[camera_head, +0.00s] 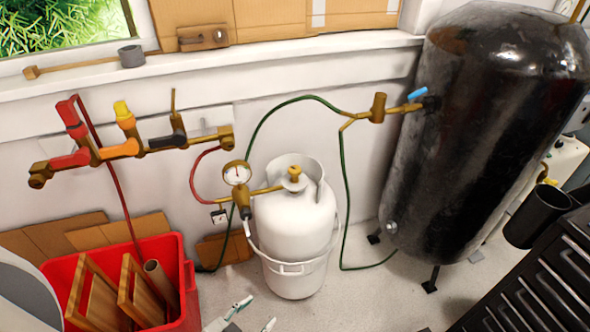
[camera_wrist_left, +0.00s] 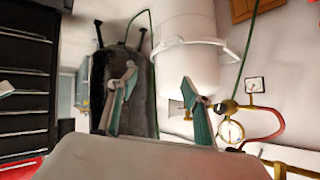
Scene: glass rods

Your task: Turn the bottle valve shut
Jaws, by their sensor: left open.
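The white gas bottle (camera_head: 293,225) stands upright on the floor against the wall, with an open collar at its top. Its brass bottle valve (camera_head: 294,174) sits inside the collar and joins a brass pipe with a round gauge (camera_head: 237,173). My left gripper (camera_head: 258,311) is open and empty at the bottom edge of the head view, in front of the bottle and apart from the valve. In the left wrist view the scene is upside down; the bottle (camera_wrist_left: 187,55) shows beyond the open fingers (camera_wrist_left: 159,76), and the gauge (camera_wrist_left: 230,130) is to their right. My right gripper is not in view.
A large black tank (camera_head: 470,130) stands right of the bottle. A red crate (camera_head: 178,250) holding wooden pieces is at left. A wall pipe (camera_head: 150,150) carries several handles. Green hoses run around the bottle. A black drawer cabinet (camera_head: 545,285) is at lower right.

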